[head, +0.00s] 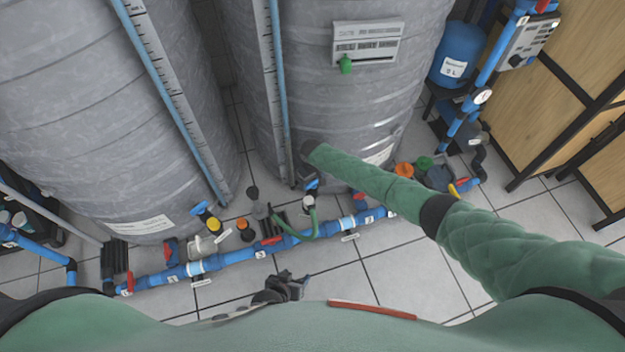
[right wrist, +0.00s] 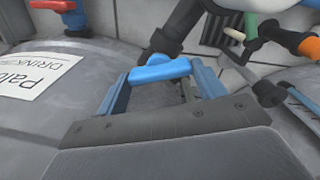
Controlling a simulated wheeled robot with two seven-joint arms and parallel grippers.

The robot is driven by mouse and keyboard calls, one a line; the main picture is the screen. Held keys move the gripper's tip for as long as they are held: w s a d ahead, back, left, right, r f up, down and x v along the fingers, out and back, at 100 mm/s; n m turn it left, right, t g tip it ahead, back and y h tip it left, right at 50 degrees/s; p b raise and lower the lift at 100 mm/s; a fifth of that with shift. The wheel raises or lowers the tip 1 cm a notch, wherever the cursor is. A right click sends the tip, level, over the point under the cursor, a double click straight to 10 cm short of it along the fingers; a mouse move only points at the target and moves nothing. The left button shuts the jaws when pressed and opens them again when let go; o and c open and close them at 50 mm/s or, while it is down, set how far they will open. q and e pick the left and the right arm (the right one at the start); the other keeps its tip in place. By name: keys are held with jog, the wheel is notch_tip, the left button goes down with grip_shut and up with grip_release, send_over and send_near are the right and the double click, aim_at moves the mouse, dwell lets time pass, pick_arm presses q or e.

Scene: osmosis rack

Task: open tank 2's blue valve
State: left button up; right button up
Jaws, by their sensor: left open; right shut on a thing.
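The blue valve handle (right wrist: 160,72) is a short bar lying between the two fingertips of my right gripper (right wrist: 165,80) in the right wrist view. The gripper is shut on it. In the head view my right gripper (head: 312,184) is low at the front of the middle grey tank (head: 340,110), and only a bit of blue handle shows there. My left gripper (head: 287,289) is open and empty above the floor, apart from the pipes. The valve's body is mostly hidden by the gripper.
A blue pipe (head: 235,258) with red-handled valves runs along the floor before the tanks. Another blue valve handle (head: 199,208) is at the left tank (head: 100,120). A green hose (head: 305,234) curves beside the right gripper. Tiled floor (head: 340,285) is free in front.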

aim_at(313, 181)
jog(key=shift+s+f, duration=0.1)
jog(key=o, duration=1)
jog(key=shift+r, duration=0.2)
jog(key=shift+r+p, duration=0.5)
jog(key=shift+r, duration=3.3)
